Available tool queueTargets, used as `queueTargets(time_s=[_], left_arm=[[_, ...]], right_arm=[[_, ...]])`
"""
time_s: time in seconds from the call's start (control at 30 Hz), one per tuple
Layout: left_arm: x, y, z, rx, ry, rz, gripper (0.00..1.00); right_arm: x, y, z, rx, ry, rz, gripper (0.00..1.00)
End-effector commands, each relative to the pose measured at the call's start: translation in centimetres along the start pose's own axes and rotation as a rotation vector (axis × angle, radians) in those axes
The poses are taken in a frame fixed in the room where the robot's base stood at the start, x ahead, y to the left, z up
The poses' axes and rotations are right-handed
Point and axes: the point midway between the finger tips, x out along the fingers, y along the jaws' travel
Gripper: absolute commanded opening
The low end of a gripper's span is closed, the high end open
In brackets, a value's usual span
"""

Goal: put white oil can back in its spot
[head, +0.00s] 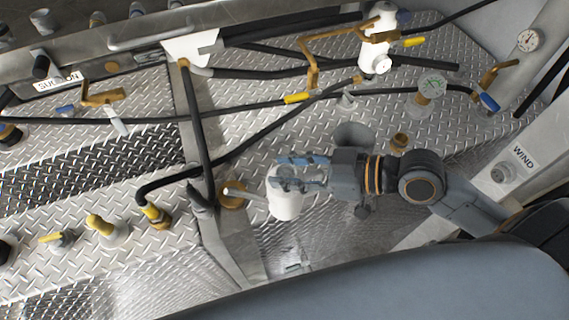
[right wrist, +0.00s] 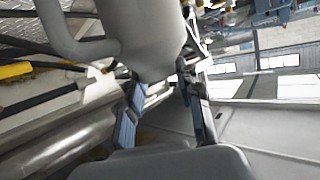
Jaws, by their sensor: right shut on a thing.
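My left gripper is not in view. I cannot tell which place is the can's spot.
Black hoses (head: 200,130) run across the diamond-plate deck. A brass fitting (head: 233,193) is close to the can's spout. Yellow-handled valves (head: 102,225) stand at lower left. A bare metal panel (head: 320,236) lies below the can.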

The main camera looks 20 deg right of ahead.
Motion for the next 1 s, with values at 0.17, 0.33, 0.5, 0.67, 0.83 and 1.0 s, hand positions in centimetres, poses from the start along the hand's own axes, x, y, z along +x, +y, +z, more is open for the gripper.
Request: queueTargets(time_s=[0.17,0.33,0.5,0.67,0.83,1.0], left_arm=[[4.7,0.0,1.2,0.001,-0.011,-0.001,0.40],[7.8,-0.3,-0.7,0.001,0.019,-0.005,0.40],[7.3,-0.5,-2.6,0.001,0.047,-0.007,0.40],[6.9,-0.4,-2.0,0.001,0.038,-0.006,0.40],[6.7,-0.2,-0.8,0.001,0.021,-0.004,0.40],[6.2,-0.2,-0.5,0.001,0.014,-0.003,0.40]], right_arm=[[1.4,2.1,1.4,-0.008,0.005,0.002,0.00],[1.9,3.4,1.8,-0.008,0.003,0.003,0.00],[3.1,6.3,2.2,0.007,-0.001,0.002,0.00],[4.8,8.5,4.5,0.006,0.000,0.002,0.00],[5.8,9.7,5.8,0.001,0.000,0.001,0.00],[6.5,10.3,7.1,0.006,-0.001,0.000,0.00]])
